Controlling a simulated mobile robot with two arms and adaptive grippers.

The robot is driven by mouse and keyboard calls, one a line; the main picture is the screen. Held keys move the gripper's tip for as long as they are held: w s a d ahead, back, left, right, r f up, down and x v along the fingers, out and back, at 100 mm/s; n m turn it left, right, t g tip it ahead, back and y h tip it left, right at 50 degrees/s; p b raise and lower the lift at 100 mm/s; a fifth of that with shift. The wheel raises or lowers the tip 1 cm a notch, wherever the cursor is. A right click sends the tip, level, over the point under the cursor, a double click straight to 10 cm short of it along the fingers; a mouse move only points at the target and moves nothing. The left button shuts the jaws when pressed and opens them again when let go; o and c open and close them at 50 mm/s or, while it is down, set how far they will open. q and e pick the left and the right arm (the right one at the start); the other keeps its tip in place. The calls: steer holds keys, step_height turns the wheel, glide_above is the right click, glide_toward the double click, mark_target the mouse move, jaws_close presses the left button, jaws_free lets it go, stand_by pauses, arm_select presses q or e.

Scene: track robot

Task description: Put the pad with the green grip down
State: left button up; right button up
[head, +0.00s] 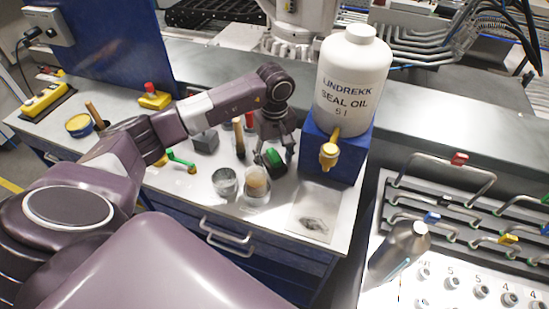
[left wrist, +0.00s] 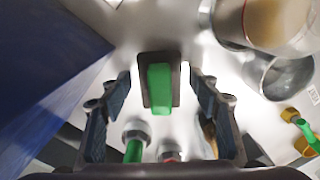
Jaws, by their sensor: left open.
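The pad (head: 271,158), a dark block with a green grip, appears to rest on the grey bench top (head: 215,200). It shows whole in the left wrist view (left wrist: 159,84). My left gripper (head: 276,148) is open above the pad. In the left wrist view its fingers (left wrist: 160,88) stand apart on either side of the pad, with a visible gap on both sides. My right gripper is not in view.
A white seal oil bottle (head: 352,85) stands on a blue box (head: 335,155) with a brass tap (head: 329,153), right of the pad. A metal cup (head: 225,182) and a tan-filled jar (head: 256,183) stand in front. A shallow tray (head: 318,205) lies front right.

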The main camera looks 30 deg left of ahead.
mark_target(274, 156)
arm_select(q)
step_height(274, 156, up, 11)
steer(key=b, duration=0.3)
steer(key=shift+r+b, duration=0.3)
steer(key=shift+r, duration=0.25)
